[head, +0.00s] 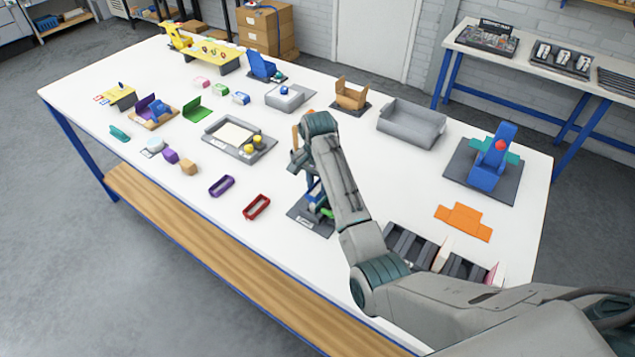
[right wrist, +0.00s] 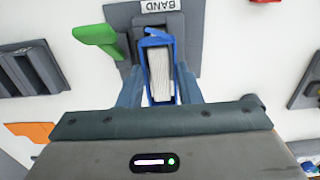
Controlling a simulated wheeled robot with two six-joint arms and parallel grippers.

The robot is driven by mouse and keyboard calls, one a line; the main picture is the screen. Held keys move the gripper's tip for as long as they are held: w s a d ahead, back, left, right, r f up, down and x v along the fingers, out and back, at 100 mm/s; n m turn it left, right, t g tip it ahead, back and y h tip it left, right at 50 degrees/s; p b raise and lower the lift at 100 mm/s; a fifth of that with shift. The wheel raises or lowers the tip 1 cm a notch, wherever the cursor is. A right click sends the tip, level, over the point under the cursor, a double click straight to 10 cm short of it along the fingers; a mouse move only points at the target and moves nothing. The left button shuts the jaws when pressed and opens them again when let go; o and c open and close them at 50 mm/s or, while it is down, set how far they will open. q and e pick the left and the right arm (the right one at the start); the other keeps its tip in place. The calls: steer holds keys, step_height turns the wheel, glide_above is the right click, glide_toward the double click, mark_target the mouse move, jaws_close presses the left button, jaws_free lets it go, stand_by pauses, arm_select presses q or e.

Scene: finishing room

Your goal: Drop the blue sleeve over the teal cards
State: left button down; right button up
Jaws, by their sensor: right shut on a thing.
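My right gripper (right wrist: 159,92) is shut on the blue sleeve (right wrist: 147,68), with a finger on each side of it. The sleeve is a narrow open blue frame, and it shows partly in the head view (head: 316,194) below my right gripper (head: 312,181). Inside the sleeve's outline in the wrist view is a stack of pale card edges (right wrist: 161,78); no teal face shows. The sleeve is above the grey stand marked BAND (right wrist: 125,15). How far down it sits cannot be told. My left gripper is not in view.
A purple band (head: 221,186) and a red band (head: 257,206) lie to the left.

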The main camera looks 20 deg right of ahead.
steer(key=shift+f, duration=0.2)
steer(key=o, duration=1.2)
